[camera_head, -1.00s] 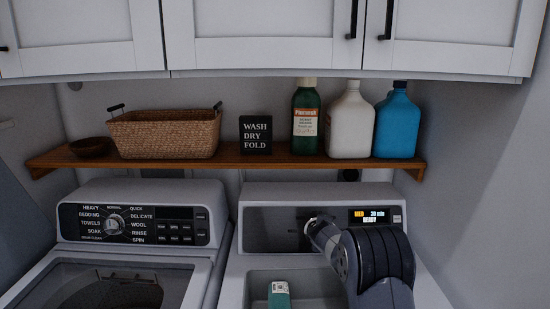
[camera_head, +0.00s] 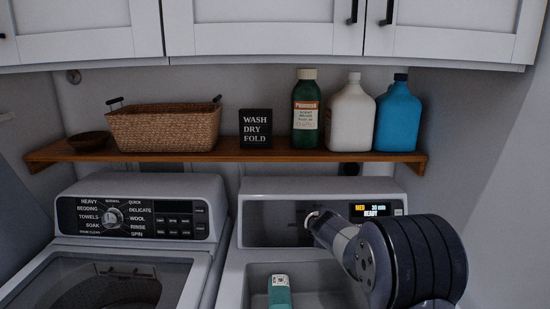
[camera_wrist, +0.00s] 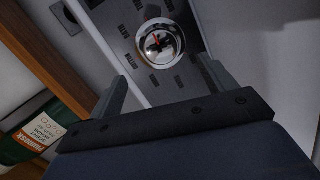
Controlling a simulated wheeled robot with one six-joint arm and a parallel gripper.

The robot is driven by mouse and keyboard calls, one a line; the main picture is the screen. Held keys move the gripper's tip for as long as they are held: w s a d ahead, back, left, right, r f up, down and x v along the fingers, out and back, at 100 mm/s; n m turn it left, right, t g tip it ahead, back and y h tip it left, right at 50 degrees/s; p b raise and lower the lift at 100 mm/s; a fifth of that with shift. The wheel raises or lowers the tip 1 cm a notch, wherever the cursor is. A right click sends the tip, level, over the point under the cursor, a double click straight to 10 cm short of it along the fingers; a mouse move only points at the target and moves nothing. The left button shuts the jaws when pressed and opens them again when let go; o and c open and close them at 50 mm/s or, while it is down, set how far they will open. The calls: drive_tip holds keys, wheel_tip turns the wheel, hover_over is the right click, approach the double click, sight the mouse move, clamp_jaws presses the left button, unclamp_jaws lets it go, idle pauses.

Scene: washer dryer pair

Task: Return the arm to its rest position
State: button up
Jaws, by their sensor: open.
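My gripper (camera_wrist: 164,70) is open, with its two fingers apart and nothing between them in the wrist view. Beyond the fingers there is a dark control panel with a chrome-ringed dial (camera_wrist: 160,43); I see no contact with it. In the head view my arm (camera_head: 400,262) is at the lower right, in front of the right machine's control panel (camera_head: 275,225). My fingers cannot be made out in that view.
A wooden shelf (camera_head: 225,156) holds a basket (camera_head: 165,130), a sign, a green bottle (camera_head: 306,115) and two jugs. White cabinets (camera_head: 265,28) hang above. A teal item (camera_head: 279,292) stands upright on the right machine. The left machine (camera_head: 140,215) is clear of my arm.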

drive_tip(key=p+x, duration=0.3)
drive_tip(key=x, duration=0.6)
drive_tip(key=shift+w+f, duration=0.25)
drive_tip(key=shift+w, duration=0.05)
drive_tip(key=shift+f+n+b, duration=0.1)
drive_tip(key=shift+n+b, duration=0.35)
drive_tip(key=shift+n, duration=0.15)
drive_tip(key=shift+s+n+b, duration=0.15)
drive_tip(key=shift+n+b, duration=0.2)
drive_tip(key=shift+n, duration=0.45)
drive_tip(key=n+b, duration=0.1)
drive_tip(key=n, duration=0.4)
drive_tip(key=shift+a+n+t+h+b, duration=0.1)
drive_tip(key=shift+n+t+h+b, duration=0.2)
drive_tip(key=shift+t+b, duration=0.1)
drive_tip(key=n+b, duration=0.1)
drive_tip(key=n, duration=0.5)
drive_tip(key=shift+t+b, duration=0.35)
drive_tip(key=shift+t, duration=0.05)
drive_tip(key=shift+a+n, duration=0.1)
drive_tip(key=shift+n, duration=1.2)
drive_tip(key=shift+r, duration=0.3)
